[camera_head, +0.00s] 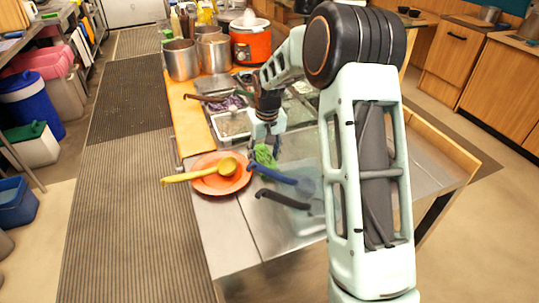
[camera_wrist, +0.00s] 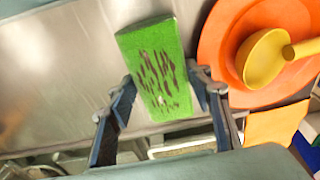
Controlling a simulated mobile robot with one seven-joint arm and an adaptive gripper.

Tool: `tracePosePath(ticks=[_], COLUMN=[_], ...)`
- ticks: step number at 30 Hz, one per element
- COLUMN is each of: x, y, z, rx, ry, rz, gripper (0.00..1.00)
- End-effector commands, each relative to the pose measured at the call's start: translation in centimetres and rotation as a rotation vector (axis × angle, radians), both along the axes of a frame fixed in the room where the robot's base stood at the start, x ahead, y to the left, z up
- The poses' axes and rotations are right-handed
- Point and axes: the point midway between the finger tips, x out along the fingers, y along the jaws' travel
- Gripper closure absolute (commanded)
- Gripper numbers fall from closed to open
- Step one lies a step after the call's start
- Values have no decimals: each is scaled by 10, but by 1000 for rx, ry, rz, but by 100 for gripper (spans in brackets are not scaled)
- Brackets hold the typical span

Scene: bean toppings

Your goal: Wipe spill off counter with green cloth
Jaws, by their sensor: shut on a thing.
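The green cloth (camera_head: 265,157) is held by my gripper (camera_head: 266,141), low at the steel counter (camera_head: 235,225), just right of the orange plate. In the wrist view the green cloth (camera_wrist: 150,50) sits between the two fingers of my gripper (camera_wrist: 162,90), which is shut on it. Dark brown streaks mark the cloth's face; I cannot tell whether they are stains or a pattern. I cannot tell whether the cloth touches the counter. No separate spill shows clearly on the bare counter; the arm hides part of it.
An orange plate (camera_head: 208,184) bears a yellow ladle (camera_head: 190,177). A blue ladle (camera_head: 273,174) and a dark ladle (camera_head: 282,199) lie close by on the counter. Food trays (camera_head: 233,124), metal pots (camera_head: 181,60) and an orange cooker (camera_head: 250,42) stand behind. The counter's front is clear.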

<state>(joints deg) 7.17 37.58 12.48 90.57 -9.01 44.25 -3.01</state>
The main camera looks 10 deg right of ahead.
Motion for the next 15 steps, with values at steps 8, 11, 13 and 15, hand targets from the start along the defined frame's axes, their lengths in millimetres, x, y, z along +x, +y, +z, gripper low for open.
tracePosePath(ticks=[8, 11, 13, 15], x=[-2, -1, 0, 1], y=[1, -3, -8, -13], z=[-2, -1, -1, -1], rx=[1, 1, 0, 0], ry=[4, 4, 4, 4], rz=[0, -1, -2, -1], gripper=[73, 73, 73, 73])
